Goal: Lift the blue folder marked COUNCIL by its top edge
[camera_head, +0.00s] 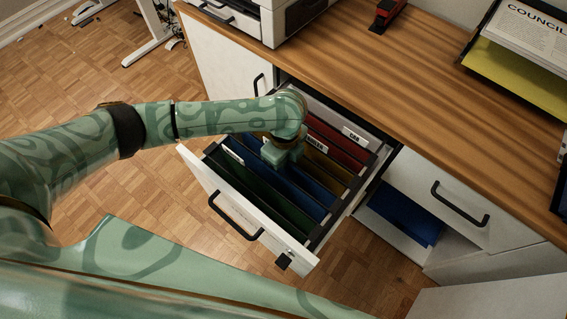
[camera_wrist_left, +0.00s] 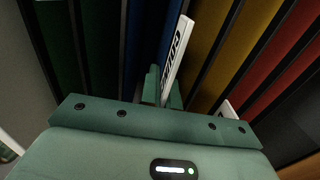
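The open drawer (camera_head: 197,170) holds hanging folders in green, blue, yellow and red. The blue folder (camera_head: 290,190) is in the middle, partly hidden by my left gripper (camera_head: 282,156), which points down into the drawer. In the left wrist view the blue folder (camera_wrist_left: 171,22) carries a white tab (camera_wrist_left: 177,55) with dark lettering, partly covered and hard to read. My left gripper (camera_wrist_left: 163,88) has its two fingers close together, one on each side of the tab's lower end, shut on the folder's top edge. My right gripper is not in view.
A red folder (camera_head: 335,145) and a yellow folder (camera_head: 323,165) stand behind the blue one; a green folder (camera_head: 262,190) is in front. The wooden desktop (camera_head: 420,80) lies behind, with a printer (camera_head: 245,20), a red stapler (camera_head: 386,14) and a paper tray (camera_head: 515,65) on it.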

